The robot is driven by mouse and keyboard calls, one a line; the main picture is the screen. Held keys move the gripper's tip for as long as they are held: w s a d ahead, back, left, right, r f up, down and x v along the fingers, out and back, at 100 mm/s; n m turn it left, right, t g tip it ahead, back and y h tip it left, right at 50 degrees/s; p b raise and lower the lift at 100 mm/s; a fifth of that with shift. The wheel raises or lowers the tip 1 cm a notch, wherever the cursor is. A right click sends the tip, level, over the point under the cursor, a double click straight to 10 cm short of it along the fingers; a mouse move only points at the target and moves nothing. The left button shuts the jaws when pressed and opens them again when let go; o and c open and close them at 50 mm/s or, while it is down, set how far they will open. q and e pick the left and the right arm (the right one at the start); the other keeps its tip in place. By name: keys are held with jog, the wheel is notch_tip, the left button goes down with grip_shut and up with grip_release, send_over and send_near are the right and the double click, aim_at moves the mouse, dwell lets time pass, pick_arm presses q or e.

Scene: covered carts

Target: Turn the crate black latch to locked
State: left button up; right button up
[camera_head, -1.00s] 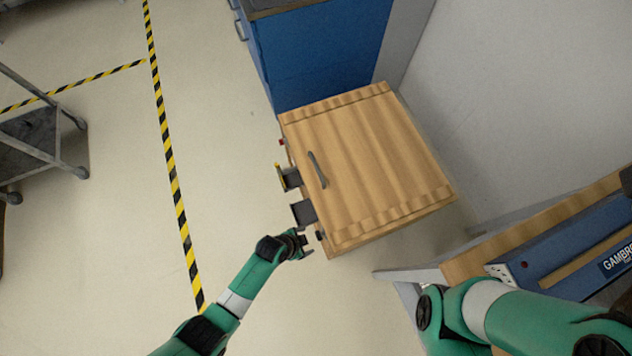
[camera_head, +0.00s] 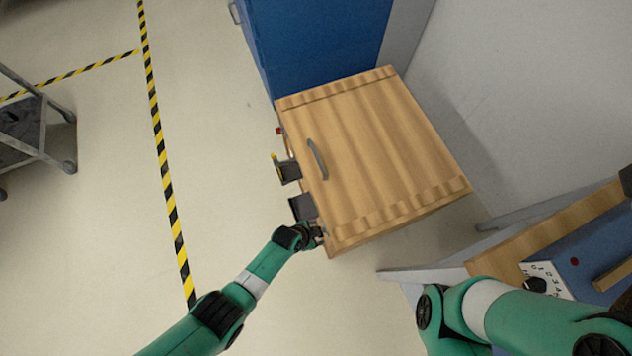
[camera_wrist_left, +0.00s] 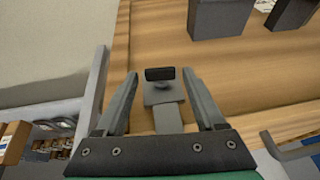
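The wooden crate (camera_head: 375,150) stands in the middle of the head view, with a grey handle on its lid. Its black latch (camera_wrist_left: 160,74) shows in the left wrist view as a short dark bar lying crosswise on a grey plate on the wooden side. My left gripper (camera_wrist_left: 160,82) is open, with one finger on each side of the latch and a gap to both. In the head view my left gripper (camera_head: 315,236) is at the crate's near left corner and hides the latch. My right gripper is out of view; only its arm shows at lower right.
A blue cabinet (camera_head: 325,45) stands behind. A bench (camera_head: 500,256) is at right.

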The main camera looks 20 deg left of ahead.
pick_arm(q)
grip_shut()
jog(key=shift+s+d+f+m+t+y+b, duration=0.15)
jog(key=shift+s+m+t+y+b, duration=0.1)
jog(key=shift+t+y+b, duration=0.6)
jog(key=shift+s+d+f+m+t+y+b, duration=0.1)
jog(key=shift+s+d+m+t+y+b, duration=0.3)
jog(key=shift+t+b, duration=0.65)
jog(key=shift+a+f+m+t+y+b, duration=0.1)
jog(key=shift+f+m+t+y+b, duration=0.05)
jog(key=shift+t+y+b, duration=0.75)
jog(key=shift+o, duration=1.1)
grip_release()
